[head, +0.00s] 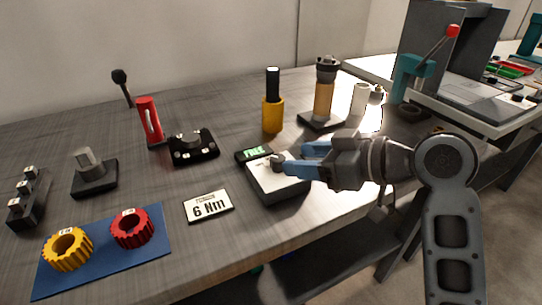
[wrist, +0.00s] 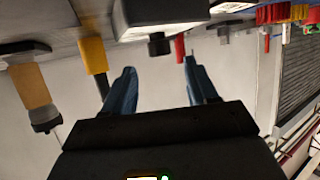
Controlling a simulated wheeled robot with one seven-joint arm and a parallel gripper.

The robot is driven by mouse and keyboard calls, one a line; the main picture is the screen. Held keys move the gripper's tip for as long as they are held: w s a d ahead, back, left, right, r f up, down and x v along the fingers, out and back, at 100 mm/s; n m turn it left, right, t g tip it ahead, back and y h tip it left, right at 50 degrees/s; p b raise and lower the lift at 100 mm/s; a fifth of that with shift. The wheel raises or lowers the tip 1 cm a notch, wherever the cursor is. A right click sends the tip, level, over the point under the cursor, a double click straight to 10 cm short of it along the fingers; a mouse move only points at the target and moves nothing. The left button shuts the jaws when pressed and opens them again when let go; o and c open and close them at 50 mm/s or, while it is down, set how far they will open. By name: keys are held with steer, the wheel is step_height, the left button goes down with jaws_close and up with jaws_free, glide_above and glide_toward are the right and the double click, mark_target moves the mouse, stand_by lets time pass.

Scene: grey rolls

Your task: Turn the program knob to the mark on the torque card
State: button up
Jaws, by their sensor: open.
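The program knob (head: 277,161) is a small dark knob on top of a white-topped box (head: 272,182) with dark sides. The torque card (head: 208,206) lies on the bench left of the box and reads "6 Nm". My gripper (head: 296,159) has blue fingers, open, just right of the knob and apparently level with it. The wrist view is upside down: the knob (wrist: 159,45) hangs from the pale box (wrist: 160,22), beyond and between the open fingertips (wrist: 160,78). Whether a finger touches the knob I cannot tell. The marks around the knob are too small to read.
A small display (head: 254,155) reading green "FREE" stands behind the box. A yellow-handled tool (head: 273,112) and an amber cylinder tool (head: 324,98) stand behind. A blue mat (head: 105,275) holds yellow and red rings. Bare bench lies in front of the box.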

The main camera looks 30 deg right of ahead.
mark_target(280, 159)
steer(key=x, duration=0.6)
steer(key=shift+w+a+f+b, duration=0.15)
steer(key=shift+w+a+b, duration=0.1)
steer(key=shift+b, duration=0.05)
steer(key=shift+c, duration=0.3)
steer(key=c, duration=0.9)
